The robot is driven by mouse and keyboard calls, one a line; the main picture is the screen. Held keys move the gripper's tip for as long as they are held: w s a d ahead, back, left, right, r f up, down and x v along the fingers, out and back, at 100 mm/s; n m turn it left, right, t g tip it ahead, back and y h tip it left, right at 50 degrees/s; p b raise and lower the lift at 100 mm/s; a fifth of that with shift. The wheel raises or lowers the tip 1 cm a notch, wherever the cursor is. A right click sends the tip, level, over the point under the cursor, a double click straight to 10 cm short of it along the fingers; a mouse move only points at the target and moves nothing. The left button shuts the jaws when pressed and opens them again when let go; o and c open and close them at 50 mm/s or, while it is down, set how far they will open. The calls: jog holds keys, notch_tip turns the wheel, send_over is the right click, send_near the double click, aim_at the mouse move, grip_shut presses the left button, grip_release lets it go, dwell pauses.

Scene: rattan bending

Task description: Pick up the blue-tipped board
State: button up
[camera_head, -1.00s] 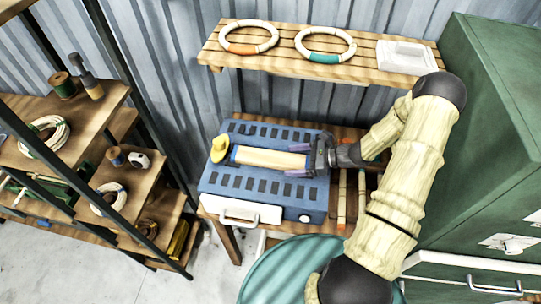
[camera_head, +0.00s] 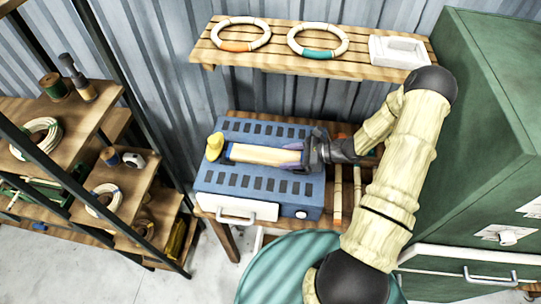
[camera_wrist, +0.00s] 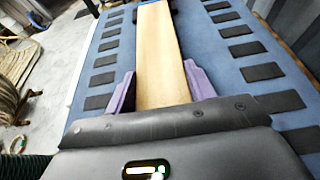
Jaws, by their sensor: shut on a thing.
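The board (camera_head: 265,155) is long and pale tan, with a blue tip (camera_head: 227,150) at its left end in the head view. It lies along the top of a blue slotted box (camera_head: 210,178); I cannot tell whether it touches the box. My gripper (camera_head: 293,156) comes in from the right, its purple fingers shut on the board near its right end. In the wrist view the board (camera_wrist: 160,50) runs away from my gripper (camera_wrist: 160,88), with a finger against each long edge. The board's near end is hidden by the gripper body.
A yellow piece (camera_head: 214,147) stands by the blue tip. Several thin sticks (camera_head: 338,195) lie right of the box. A shelf (camera_head: 275,60) with two rings is behind, a green cabinet (camera_head: 480,130) is right, a teal round top (camera_head: 285,262) in front, and racks (camera_head: 60,150) are left.

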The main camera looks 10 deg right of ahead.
jog(key=shift+r, duration=0.15)
notch_tip(320, 180, up, 10)
jog(key=b, duration=0.2)
jog(key=shift+b, duration=0.4)
jog(key=shift+a+f, duration=0.1)
jog(key=shift+f, duration=0.15)
